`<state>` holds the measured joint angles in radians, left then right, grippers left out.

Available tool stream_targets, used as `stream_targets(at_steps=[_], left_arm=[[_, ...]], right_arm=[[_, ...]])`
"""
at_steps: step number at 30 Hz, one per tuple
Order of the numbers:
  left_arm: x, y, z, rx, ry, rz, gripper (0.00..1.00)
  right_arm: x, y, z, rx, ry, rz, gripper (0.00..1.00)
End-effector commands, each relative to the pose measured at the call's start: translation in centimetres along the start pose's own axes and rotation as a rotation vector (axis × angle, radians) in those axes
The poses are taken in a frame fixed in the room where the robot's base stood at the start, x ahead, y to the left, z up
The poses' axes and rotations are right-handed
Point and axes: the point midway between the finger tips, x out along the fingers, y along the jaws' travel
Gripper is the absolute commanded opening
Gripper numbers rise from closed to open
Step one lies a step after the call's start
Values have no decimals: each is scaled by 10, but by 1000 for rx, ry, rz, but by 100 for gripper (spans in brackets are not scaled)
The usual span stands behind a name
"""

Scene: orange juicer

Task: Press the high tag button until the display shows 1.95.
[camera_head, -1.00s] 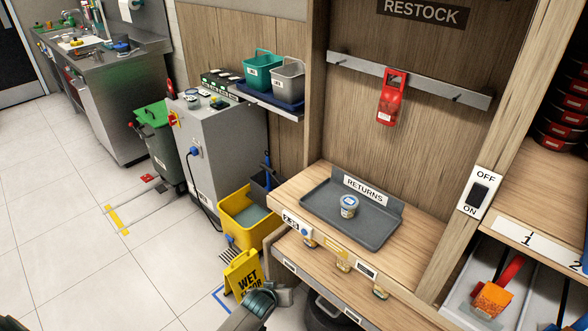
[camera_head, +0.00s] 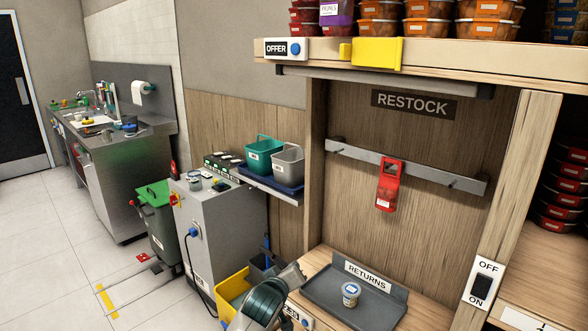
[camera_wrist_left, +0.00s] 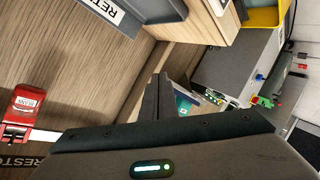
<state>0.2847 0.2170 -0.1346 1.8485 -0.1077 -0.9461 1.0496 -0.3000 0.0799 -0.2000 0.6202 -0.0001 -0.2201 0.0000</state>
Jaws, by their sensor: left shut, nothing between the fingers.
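The high tag (camera_head: 286,49) is on the front edge of the upper shelf, reads OFFER and has a round blue button (camera_head: 295,48) at its right end. A lower tag (camera_head: 292,316) with a blue button sits on the returns shelf edge, partly hidden behind my left arm; its digits are too small to read surely. My left gripper (camera_head: 297,272) is low, beside the returns tray and well below the high tag, touching neither button. In the left wrist view its fingers (camera_wrist_left: 162,78) are shut and empty. My right gripper is not in view.
A yellow holder (camera_head: 376,52) juts from the upper shelf beside the high tag. The grey returns tray (camera_head: 350,311) holds a small tub (camera_head: 350,294). A red object (camera_head: 388,185) hangs on the rail. Teal and grey bins stand on a side shelf. The space before the back panel looks clear.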

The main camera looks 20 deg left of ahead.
Motion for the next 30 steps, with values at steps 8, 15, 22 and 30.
stream_targets(at_steps=[8,15,22,30], left_arm=[[-26,69,-92,-158,129,107,0],[-63,122,-166,-303,228,215,0],[-111,169,-232,-446,312,337,0],[-182,216,-304,-617,395,504,0]], right_arm=[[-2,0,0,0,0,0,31],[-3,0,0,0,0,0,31],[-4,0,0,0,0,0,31],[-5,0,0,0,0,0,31]])
